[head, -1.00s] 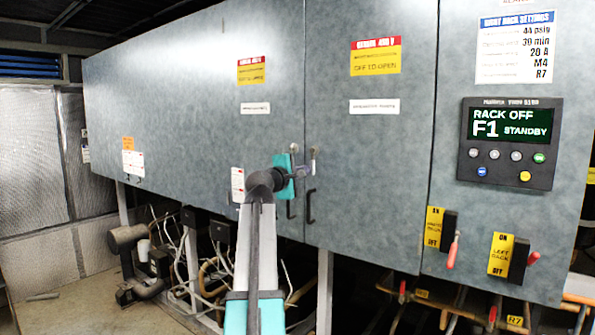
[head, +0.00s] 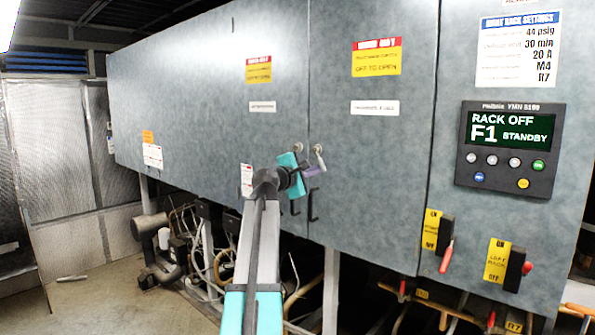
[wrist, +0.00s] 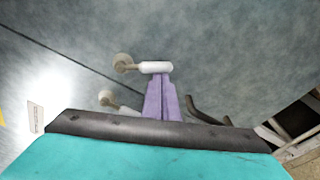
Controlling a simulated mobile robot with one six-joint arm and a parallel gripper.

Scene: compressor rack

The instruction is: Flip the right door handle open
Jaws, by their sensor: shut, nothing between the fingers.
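The right door handle is a small pale lever on a round pivot (head: 319,152), just right of the seam between two grey doors. Its lower end leans to the right. In the wrist view its white lever (wrist: 156,67) lies across the tips of my purple fingers, which appear to touch it. My gripper (head: 311,172) is shut with nothing between its fingers, just below and beside the lever. In the wrist view the fingers (wrist: 158,86) are together. The left door handle (head: 298,148) is partly hidden by my gripper; its pivot (wrist: 106,98) shows in the wrist view.
Black pull handles (head: 313,205) sit below the levers, near my gripper. A control panel (head: 510,150) and two red-handled switches (head: 447,255) are at the right. Pipes and cables (head: 200,250) fill the space under the doors. Floor is open at the lower left.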

